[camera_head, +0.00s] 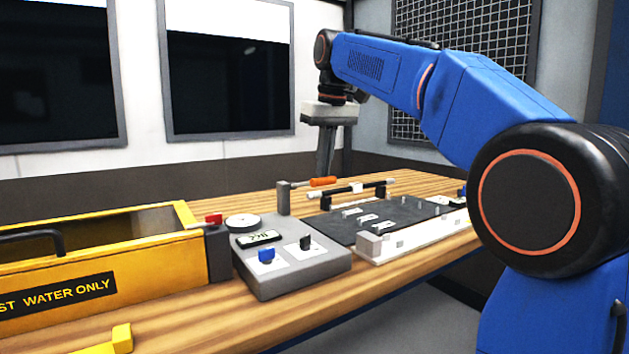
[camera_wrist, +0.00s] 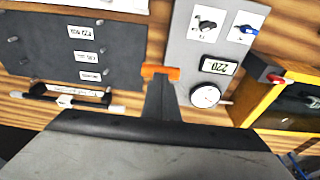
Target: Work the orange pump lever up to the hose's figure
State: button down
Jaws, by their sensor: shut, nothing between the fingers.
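The orange pump lever (camera_head: 323,182) sticks out to the right from a grey post (camera_head: 284,198) at the back of the grey panel (camera_head: 292,283). My gripper (camera_head: 323,174) points down with its fingers shut and empty, its tips right at the lever. In the wrist view the orange lever (camera_wrist: 160,71) shows at the tips of my gripper (camera_wrist: 161,80); whether they touch I cannot tell. A small display (camera_head: 258,238) on the panel shows a three-digit figure, which looks like 220 upside down in the wrist view (camera_wrist: 215,66). A round white dial (camera_head: 243,221) sits beside it.
A blue knob (camera_head: 266,256) and a black knob (camera_head: 306,243) stand on the panel. To its right is a dark board (camera_head: 385,222) with several white labels, and a black-and-white bar (camera_head: 352,189) behind. A yellow "water only" box (camera_head: 150,260) stands at left.

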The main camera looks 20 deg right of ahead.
aim_at(324, 184)
jog(key=shift+f, duration=0.1)
jog(key=shift+s+x, duration=0.2)
jog(key=shift+x, duration=0.75)
jog(key=shift+s+x, duration=0.15)
jog(key=shift+x, duration=0.8)
jog(key=shift+s+x, duration=0.2)
jog(key=shift+x, duration=0.75)
jog(key=shift+d+f, duration=0.1)
jog(key=shift+d, duration=0.1)
jog(key=shift+w+a+v, duration=0.1)
jog(key=shift+w+v, duration=0.2)
jog(key=shift+v, duration=1.15)
jog(key=shift+w+a+v, duration=0.1)
jog(key=shift+w+v, duration=0.15)
jog(key=shift+v, duration=1.25)
jog(key=shift+w+a+v, duration=0.1)
jog(key=shift+w+v, duration=0.2)
jog(key=shift+v, duration=1.15)
